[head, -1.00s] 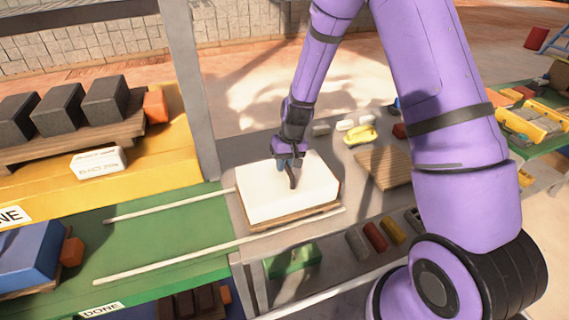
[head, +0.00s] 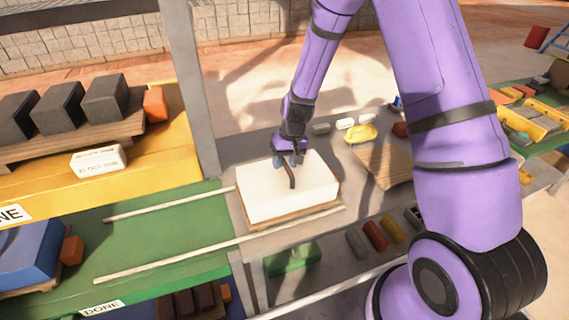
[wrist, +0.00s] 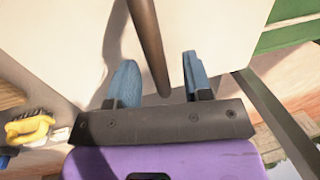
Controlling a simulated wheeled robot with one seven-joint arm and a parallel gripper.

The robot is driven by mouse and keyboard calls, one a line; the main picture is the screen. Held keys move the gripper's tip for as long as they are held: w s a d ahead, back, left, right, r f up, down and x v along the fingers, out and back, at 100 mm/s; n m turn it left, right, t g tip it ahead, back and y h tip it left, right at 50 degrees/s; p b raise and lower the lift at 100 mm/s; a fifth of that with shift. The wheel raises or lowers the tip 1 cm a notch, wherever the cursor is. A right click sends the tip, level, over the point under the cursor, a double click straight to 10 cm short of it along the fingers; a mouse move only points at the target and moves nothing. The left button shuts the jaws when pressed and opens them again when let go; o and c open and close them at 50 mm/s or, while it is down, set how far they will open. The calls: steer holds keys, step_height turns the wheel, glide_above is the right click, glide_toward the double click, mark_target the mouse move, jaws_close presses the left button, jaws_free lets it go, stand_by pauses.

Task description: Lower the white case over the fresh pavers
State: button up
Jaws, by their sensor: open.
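The white case (head: 285,192) sits on a wooden board (head: 293,217) at the end of the two pale rails. A dark curved handle (head: 290,176) stands up from its top. No pavers show under the case. My gripper (head: 289,158) is just above the case by the handle. In the wrist view, my gripper (wrist: 159,84) has its blue fingers apart. The brown handle (wrist: 147,40) passes between them without visible contact, above the white top (wrist: 205,40).
An empty wooden board (head: 385,166) lies to the right. A yellow tool (head: 361,134) and several small blocks lie behind it. A grey post (head: 190,85) stands at left. Dark blocks (head: 58,107) sit on a yellow shelf.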

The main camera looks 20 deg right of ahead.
step_height(320, 180, up, 10)
steer(key=d, duration=0.2)
steer(key=s+d+r+t+h, duration=0.1)
steer(key=s+r, duration=0.4)
steer(key=r, duration=0.4)
steer(key=s+d+r+t, duration=0.1)
steer(key=s+r, duration=0.5)
steer(key=r, duration=0.4)
steer(key=s+d+r+t, duration=0.1)
steer(key=s+r, duration=0.1)
steer(key=s, duration=0.4)
steer(key=s+r+t, duration=0.1)
steer(key=s+r, duration=0.2)
steer(key=s, duration=0.3)
steer(key=s+d+r+t+h, duration=0.1)
steer(key=s+r, duration=0.2)
steer(key=s, duration=0.4)
steer(key=shift+d, duration=0.35)
steer(key=shift+r, duration=0.1)
steer(key=shift+c, duration=0.4)
